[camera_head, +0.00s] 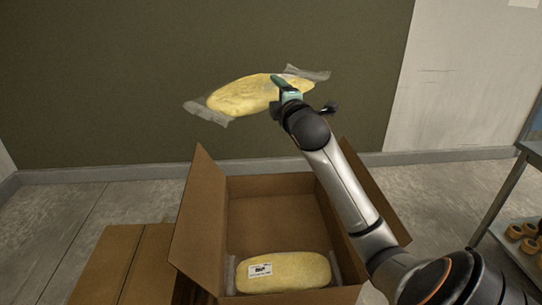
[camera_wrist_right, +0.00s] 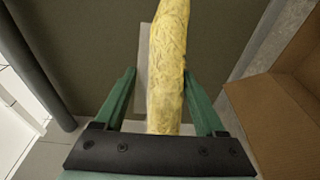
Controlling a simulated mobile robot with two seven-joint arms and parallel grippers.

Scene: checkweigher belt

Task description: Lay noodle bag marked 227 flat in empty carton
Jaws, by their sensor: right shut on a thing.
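My right gripper (camera_head: 287,88) is shut on a yellow noodle bag (camera_head: 243,97) with clear, crimped ends. It grips the bag near its right end and holds it in the air, above and behind the open carton (camera_head: 237,205). In the right wrist view the green fingers (camera_wrist_right: 160,85) stand on both sides of the held bag (camera_wrist_right: 168,50). No mark is readable on it. The carton's flaps are spread, and a second yellow bag (camera_head: 300,273) with a white label (camera_head: 261,269) lies flat at its near side. The label's print is too small to read. My left gripper is not in view.
Another brown cardboard surface (camera_head: 118,262) lies to the left of the open carton. A metal rack (camera_head: 505,195) with several tape rolls (camera_head: 522,232) stands at the right. A dark green wall panel (camera_head: 110,80) rises behind. The air around the held bag is clear.

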